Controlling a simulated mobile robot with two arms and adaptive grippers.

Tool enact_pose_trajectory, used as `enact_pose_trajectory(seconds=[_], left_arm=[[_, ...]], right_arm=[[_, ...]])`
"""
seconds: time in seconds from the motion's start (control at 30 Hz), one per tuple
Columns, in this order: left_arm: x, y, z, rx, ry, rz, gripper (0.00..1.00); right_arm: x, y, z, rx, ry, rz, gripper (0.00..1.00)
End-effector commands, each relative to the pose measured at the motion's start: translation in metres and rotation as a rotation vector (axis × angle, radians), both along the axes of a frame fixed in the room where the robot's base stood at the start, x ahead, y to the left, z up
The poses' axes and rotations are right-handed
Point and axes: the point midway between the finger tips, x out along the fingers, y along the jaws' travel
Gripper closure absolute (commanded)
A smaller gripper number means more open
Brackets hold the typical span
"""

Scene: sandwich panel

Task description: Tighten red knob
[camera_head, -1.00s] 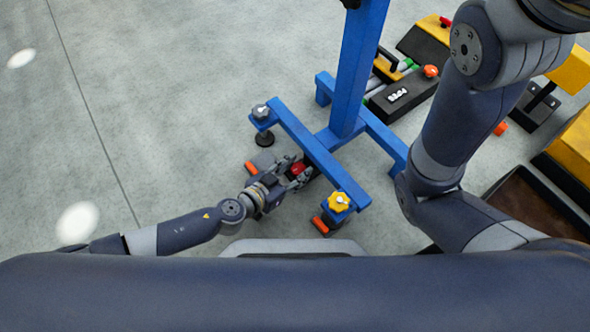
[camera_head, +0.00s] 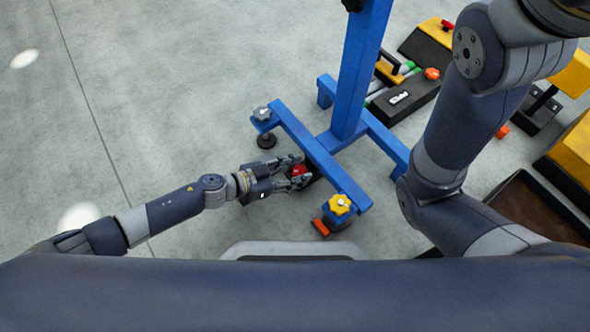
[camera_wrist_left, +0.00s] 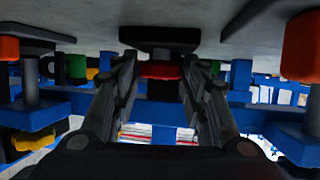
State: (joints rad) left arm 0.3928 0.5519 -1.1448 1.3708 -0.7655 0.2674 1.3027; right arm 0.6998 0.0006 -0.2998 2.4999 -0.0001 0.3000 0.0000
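The red knob (camera_head: 299,170) is at the near blue foot beam of the stand, partly hidden by my gripper. My left gripper (camera_head: 297,172) comes in from the left, with one finger on each side of the knob.
The blue stand (camera_head: 357,70) rises just beyond the knob. A yellow knob (camera_head: 340,204) is at the near end of the same beam, and a grey knob (camera_head: 262,113) at the far end. Black and yellow equipment stands at the right. The floor at left is clear.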

Motion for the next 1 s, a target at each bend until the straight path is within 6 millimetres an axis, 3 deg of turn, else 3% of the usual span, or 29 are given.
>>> enact_pose_trajectory(seconds=[0.47, 1.0], left_arm=[[-0.002, 0.006, 0.002, 0.001, 0.0, 0.001, 0.45], [-0.044, 0.086, 0.038, 0.001, 0.002, 0.002, 0.45]], right_arm=[[0.001, 0.0, 0.0, 0.002, 0.002, 0.002, 0.38], [0.0, 0.0, 0.0, 0.0, 0.0, 0.0, 0.38]])
